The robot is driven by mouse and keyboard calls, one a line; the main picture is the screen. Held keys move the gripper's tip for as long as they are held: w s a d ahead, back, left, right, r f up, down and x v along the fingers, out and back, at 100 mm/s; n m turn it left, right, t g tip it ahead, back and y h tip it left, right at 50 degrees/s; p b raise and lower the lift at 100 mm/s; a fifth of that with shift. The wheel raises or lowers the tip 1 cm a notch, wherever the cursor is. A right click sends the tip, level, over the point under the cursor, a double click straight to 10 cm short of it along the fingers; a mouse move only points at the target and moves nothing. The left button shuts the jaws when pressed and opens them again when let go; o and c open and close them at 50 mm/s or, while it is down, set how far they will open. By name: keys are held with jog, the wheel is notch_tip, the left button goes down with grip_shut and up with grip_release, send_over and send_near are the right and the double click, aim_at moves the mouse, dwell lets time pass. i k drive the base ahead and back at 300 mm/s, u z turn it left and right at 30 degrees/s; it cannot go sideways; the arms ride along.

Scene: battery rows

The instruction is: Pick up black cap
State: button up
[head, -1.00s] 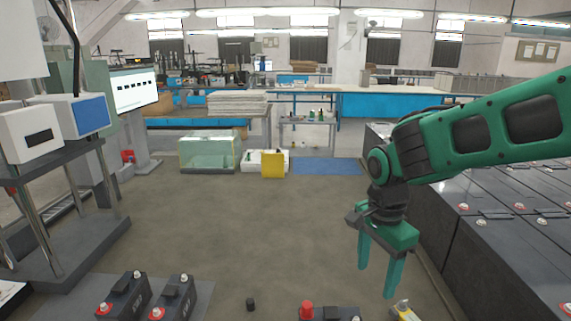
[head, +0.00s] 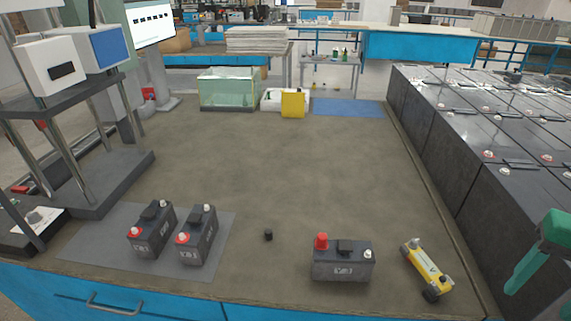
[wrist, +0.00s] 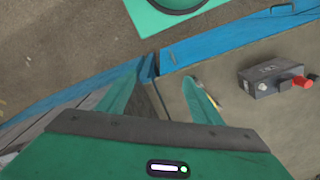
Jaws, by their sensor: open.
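The small black cap (head: 268,235) stands on the brown bench top in the head view, between the two batteries on the grey mat and the battery with a red cap. My gripper (head: 526,284) is at the right edge of the head view, partly cut off, well to the right of the cap. In the wrist view my gripper (wrist: 160,88) has its two green fingers spread apart with nothing between them. The black cap does not show in the wrist view.
A battery with a red cap (head: 342,262) and a yellow tool (head: 428,270) lie right of the cap. Two batteries (head: 152,230) (head: 197,235) stand on a grey mat (head: 100,247) at left. Large dark batteries (head: 480,140) line the right side. The bench middle is clear.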

aim_at(269, 232)
jog(key=k, duration=1.2)
jog(key=u, duration=0.25)
jog(key=i, duration=0.4)
jog(key=u, duration=0.55)
jog(key=i, duration=0.9)
jog(key=u, duration=0.3)
